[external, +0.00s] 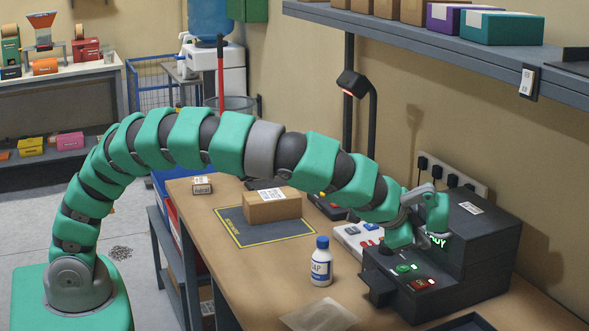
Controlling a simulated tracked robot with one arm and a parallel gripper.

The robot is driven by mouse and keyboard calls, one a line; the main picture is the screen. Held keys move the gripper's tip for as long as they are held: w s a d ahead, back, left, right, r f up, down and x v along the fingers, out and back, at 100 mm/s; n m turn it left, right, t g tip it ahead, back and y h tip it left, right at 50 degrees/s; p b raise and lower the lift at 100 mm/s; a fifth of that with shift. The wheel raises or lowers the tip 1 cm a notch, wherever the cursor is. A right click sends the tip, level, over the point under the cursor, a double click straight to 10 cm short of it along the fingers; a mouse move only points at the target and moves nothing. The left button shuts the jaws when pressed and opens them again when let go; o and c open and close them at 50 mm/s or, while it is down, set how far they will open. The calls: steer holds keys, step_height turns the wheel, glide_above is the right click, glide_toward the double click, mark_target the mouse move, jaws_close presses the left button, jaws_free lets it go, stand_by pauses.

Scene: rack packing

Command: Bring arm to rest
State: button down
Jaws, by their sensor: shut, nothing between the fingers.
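My green and grey segmented arm (180,140) arches from its base at the lower left, over the bench, to the right. My gripper (418,235) is at the far right end of the arm, pointing down. It is shut and holds nothing. It is just above or beside the dark machine (472,238) with a green button (403,268) and a red switch (420,284). I cannot tell whether the fingers touch the machine.
A cardboard box (272,206) sits on a yellow-edged mat (242,235) on the bench. A shelf (400,38) with boxes hangs above, and a scanner lamp (352,84) stands behind the arm.

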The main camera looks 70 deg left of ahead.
steer(key=s+a+r+n+t, duration=0.1)
steer(key=s+a+r+n, duration=0.1)
steer(key=a+r, duration=1)
steer(key=s+a+r+n+t, duration=0.1)
steer(key=a+r+n+t, duration=0.15)
steer(key=a+r, duration=1)
steer(key=s+a+r+n+t, duration=0.1)
steer(key=s+a+r, duration=0.5)
steer(key=s+r, duration=0.3)
steer(key=s+a+r+n+t+h, duration=0.1)
steer(key=s+a+r+n, duration=0.1)
steer(key=s+a+r, duration=0.3)
steer(key=s+r, duration=0.4)
steer(key=shift+a+r+t, duration=0.3)
steer(key=shift+a+t, duration=0.05)
steer(key=shift+a, duration=0.05)
stand_by(0.4)
